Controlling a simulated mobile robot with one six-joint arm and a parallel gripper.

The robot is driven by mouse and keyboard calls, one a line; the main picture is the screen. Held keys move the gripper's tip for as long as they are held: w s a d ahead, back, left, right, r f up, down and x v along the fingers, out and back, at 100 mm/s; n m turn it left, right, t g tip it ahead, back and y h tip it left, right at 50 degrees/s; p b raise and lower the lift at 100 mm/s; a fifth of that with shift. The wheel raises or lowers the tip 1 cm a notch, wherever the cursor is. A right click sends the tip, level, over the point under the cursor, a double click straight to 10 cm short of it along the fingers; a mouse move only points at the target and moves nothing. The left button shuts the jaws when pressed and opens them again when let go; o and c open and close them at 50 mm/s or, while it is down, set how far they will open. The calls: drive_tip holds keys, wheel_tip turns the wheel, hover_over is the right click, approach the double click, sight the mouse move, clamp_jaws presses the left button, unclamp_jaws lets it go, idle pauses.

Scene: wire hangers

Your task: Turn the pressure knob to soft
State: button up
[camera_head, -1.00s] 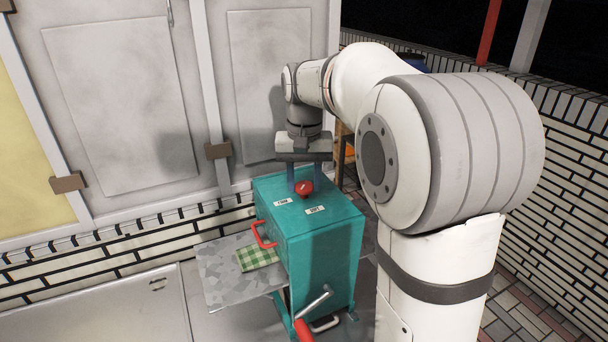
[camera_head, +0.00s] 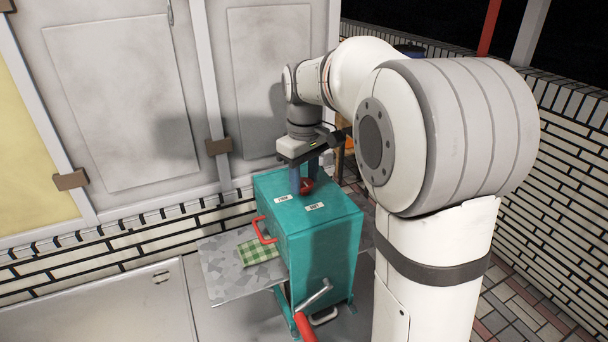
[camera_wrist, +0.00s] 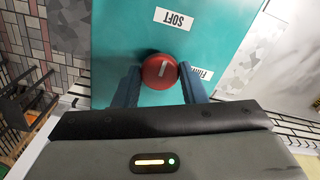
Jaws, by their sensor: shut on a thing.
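The red pressure knob (camera_head: 307,186) sits on top of the teal box (camera_head: 318,236) and shows clearly in the wrist view (camera_wrist: 159,72). Its white mark points up and slightly right in the wrist view, roughly towards the SOFT label (camera_wrist: 173,19). The FIRM label (camera_wrist: 201,74) is partly hidden behind a finger there; in the head view both the FIRM label (camera_head: 282,199) and the SOFT label (camera_head: 314,206) lie in front of the knob. My gripper (camera_wrist: 160,70) is shut on the knob from above, one blue finger on each side.
A red handle (camera_head: 262,230) and a grey side shelf (camera_head: 225,285) with a green checked cloth (camera_head: 260,252) are left of the box. A crank with a red grip (camera_head: 305,325) is at its front. A grey panelled wall (camera_head: 120,110) stands behind.

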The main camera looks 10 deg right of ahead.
sight(304, 182)
drive_tip(key=shift+n, duration=0.3)
drive_tip(key=o, duration=1)
drive_tip(key=shift+r, duration=0.1)
wheel_tip(304, 182, up, 8)
drive_tip(key=shift+a+f, duration=0.1)
drive_tip(key=shift+f, duration=0.05)
drive_tip(key=s+f+m+t, duration=0.1)
drive_tip(key=s+f+m, duration=0.1)
drive_tip(key=s+f, duration=0.2)
drive_tip(key=s+f+m+t, duration=0.1)
drive_tip(key=s+f, duration=0.3)
drive_tip(key=s, duration=0.6)
drive_tip(key=s+f+m+t, duration=0.1)
drive_tip(key=s+f+m, duration=0.3)
drive_tip(key=s, duration=0.4)
drive_tip(key=shift+s+d+f, duration=0.1)
drive_tip(key=shift+d+f, duration=0.15)
drive_tip(key=shift+f, duration=0.25)
